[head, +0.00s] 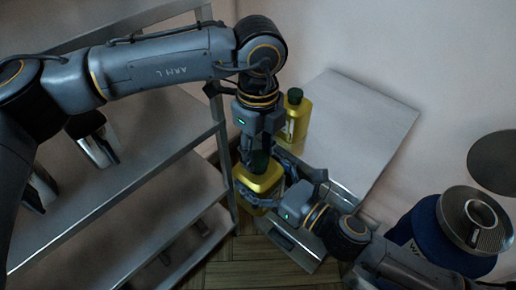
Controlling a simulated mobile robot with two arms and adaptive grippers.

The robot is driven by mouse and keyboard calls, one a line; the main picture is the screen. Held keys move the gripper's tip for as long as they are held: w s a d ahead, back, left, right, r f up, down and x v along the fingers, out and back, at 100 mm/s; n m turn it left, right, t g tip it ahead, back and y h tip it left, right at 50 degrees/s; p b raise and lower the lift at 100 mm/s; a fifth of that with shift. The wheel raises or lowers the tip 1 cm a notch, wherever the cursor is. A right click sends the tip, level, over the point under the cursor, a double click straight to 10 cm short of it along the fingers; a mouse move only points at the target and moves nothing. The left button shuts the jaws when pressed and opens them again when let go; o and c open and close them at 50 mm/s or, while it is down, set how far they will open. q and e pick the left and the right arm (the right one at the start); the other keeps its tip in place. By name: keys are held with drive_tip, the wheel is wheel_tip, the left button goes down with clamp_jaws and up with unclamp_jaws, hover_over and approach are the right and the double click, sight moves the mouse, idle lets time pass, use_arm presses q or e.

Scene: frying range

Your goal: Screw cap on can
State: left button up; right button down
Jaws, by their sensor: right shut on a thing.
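A yellow can (258,184) is upright below my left gripper, near the middle of the head view. A dark green cap (260,161) shows at its top, beneath the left gripper; I cannot tell whether it is seated on the neck. My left gripper (259,150) points down right over the cap, and its fingertips are largely hidden. My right gripper (268,193) comes from the lower right and is shut on the can's side. The can's lower part is partly hidden by the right gripper.
A second yellow container (296,119) with a green cap stands behind, at the left edge of a steel worktop (362,130). Steel shelving (120,195) fills the left. A blue drum (428,232) with a metal strainer (475,218) stands at right. The worktop's middle is clear.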

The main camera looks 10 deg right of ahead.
use_arm(q)
drive_tip(key=shift+c, duration=0.9)
drive_tip(key=m, duration=2)
drive_tip(key=shift+m, duration=0.4)
drive_tip(key=m, duration=0.3)
drive_tip(key=shift+m, duration=0.4)
drive_tip(key=m, duration=0.5)
drive_tip(key=shift+f+m, duration=0.1)
drive_tip(key=shift+m, duration=0.3)
drive_tip(key=m, duration=0.5)
drive_tip(key=shift+m, duration=0.4)
drive_tip(key=m, duration=0.4)
drive_tip(key=o, duration=1.4)
drive_tip(key=shift+c, duration=0.2)
